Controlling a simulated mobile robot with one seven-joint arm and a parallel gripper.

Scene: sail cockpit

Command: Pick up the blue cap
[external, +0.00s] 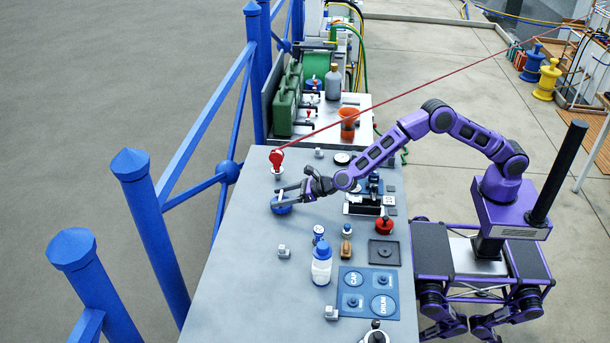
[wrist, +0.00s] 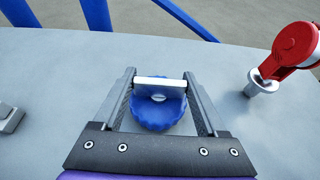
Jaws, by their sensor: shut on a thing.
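The blue cap (wrist: 158,112) is round with a scalloped edge and a light bar across its top. In the wrist view it sits between the two fingers of my gripper (wrist: 159,95), which is shut on it.
A red fitting (external: 276,158) with a red line running to the upper right stands just behind the cap. A white-and-blue bottle (external: 321,263), a blue labelled mat (external: 366,293) and a red knob (external: 384,226) are nearer. Blue railing (external: 235,165) borders the table's left side.

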